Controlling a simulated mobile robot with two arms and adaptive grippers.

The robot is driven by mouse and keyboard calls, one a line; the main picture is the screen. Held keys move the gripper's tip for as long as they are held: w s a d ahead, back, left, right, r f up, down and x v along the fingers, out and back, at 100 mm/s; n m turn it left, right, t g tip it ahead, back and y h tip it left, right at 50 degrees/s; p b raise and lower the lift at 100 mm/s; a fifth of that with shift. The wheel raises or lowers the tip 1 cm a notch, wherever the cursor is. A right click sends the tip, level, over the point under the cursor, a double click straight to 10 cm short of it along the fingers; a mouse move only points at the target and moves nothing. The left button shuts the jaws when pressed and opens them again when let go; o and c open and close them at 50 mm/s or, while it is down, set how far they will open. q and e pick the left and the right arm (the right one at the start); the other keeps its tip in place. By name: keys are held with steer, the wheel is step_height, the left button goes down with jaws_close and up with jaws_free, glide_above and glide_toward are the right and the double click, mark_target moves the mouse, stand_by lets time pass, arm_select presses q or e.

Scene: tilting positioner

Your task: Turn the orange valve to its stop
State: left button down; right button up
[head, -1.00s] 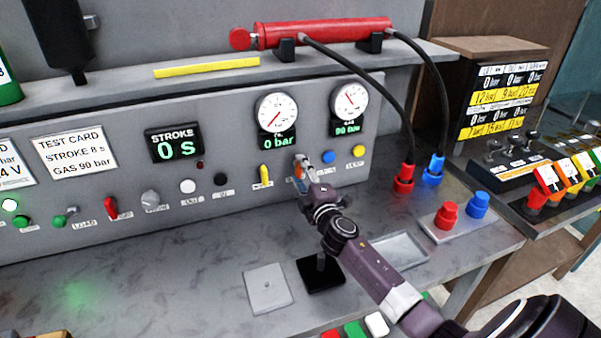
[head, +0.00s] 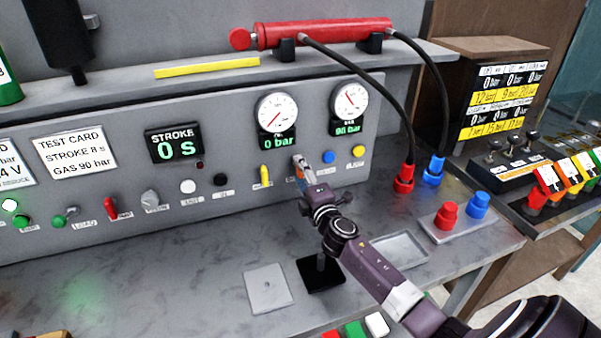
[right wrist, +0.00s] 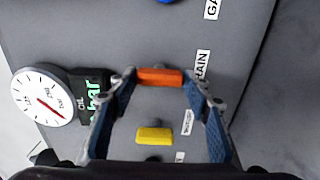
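The orange valve (right wrist: 160,77) is a short orange lever on the grey front panel. In the right wrist view it lies between my right fingertips (right wrist: 160,80), which meet both its ends. In the head view my right gripper (head: 303,168) is at the panel and hides most of the valve. The oil gauge (head: 276,112) above has its needle at the low end, and its green readout (head: 278,142) shows 0 bar. The stroke display (head: 174,146) reads 0 s. My left gripper is not in view.
A yellow lever (head: 265,176) sits just left of the valve; it also shows in the right wrist view (right wrist: 154,134). Blue (head: 328,157) and yellow (head: 358,151) knobs are to the right. Black hoses run to red (head: 404,177) and blue (head: 434,170) couplings.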

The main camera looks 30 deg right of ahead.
steer(key=o, duration=0.3)
steer(key=v, duration=1.2)
stand_by(0.4)
